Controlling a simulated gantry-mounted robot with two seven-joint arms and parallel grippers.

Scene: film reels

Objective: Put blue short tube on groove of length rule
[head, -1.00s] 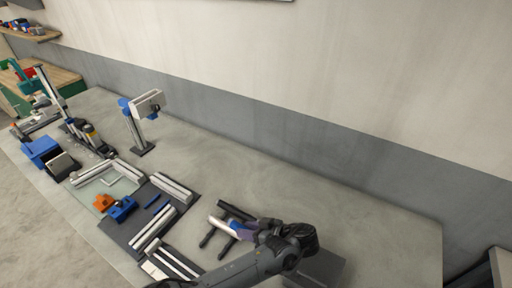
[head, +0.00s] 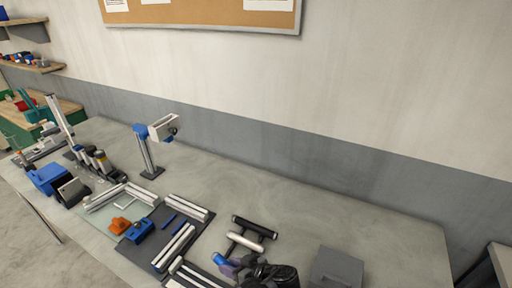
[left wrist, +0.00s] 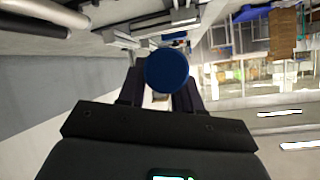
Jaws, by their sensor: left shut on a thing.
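My left gripper (head: 230,264) is at the bottom of the head view, in front of a dark rack. It is shut on the blue short tube (left wrist: 167,73), whose round end faces the left wrist camera between the dark fingers. In the head view a blue piece (head: 219,258) shows at the fingertips, partly hidden by the gripper. Pale grooved rails (head: 173,247) lie on a dark mat, left of the gripper; I cannot tell which one is the length rule. The gripper and tube are apart from them. My right gripper is not in view.
A grey block (head: 336,268) stands right of my gripper. Blue (head: 139,231) and orange (head: 119,226) blocks sit left. A post stand (head: 147,155) rises behind.

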